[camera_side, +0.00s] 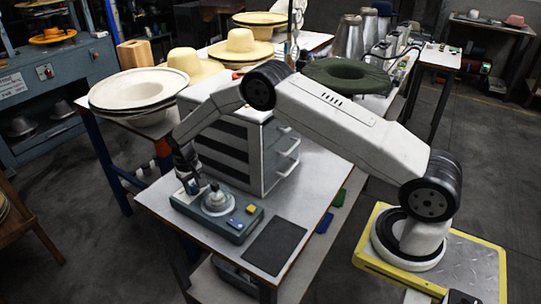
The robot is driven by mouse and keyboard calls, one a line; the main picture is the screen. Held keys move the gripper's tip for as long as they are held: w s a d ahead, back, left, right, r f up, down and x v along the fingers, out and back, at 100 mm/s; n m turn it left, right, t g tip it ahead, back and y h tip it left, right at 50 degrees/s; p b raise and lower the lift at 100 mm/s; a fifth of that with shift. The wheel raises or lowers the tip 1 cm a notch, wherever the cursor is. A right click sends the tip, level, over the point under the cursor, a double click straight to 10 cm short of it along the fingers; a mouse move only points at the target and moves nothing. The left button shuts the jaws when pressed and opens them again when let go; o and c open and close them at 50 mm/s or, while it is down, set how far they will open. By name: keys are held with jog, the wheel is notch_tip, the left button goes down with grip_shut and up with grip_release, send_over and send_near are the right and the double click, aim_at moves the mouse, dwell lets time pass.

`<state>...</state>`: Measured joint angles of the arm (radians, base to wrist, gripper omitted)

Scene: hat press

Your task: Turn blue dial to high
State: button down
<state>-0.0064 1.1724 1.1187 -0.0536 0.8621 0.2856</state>
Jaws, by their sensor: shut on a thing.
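A blue-grey control box (240,233) lies on the front table. The blue dial (191,187) is at the box's left end, small and partly covered by my gripper (189,178). My gripper points down at the dial from above, its fingers closed around it. The dial's markings and its setting are too small to read. A round silver piece with a knob (216,200) sits in the middle of the box, just right of my gripper. A small yellow piece (250,209) and a small blue piece (236,223) are on the box's right end.
A grey drawer cabinet (258,158) stands close behind the box. A dark mat (274,246) lies to the right, near the table's front edge. Pale hat brims (137,90), straw hats (241,46) and a green hat (347,75) are on the tables behind.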

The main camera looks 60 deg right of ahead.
aim_at(191, 187)
jog(key=m, duration=0.4)
jog(key=shift+w+m, duration=0.1)
jog(key=shift+m, duration=2.2)
jog(key=shift+c, duration=1.6)
grip_release()
jog(key=shift+r, duration=0.1)
jog(key=shift+w+a+r, duration=0.1)
jog(key=shift+w+r, duration=0.05)
jog(key=shift+r, duration=3.65)
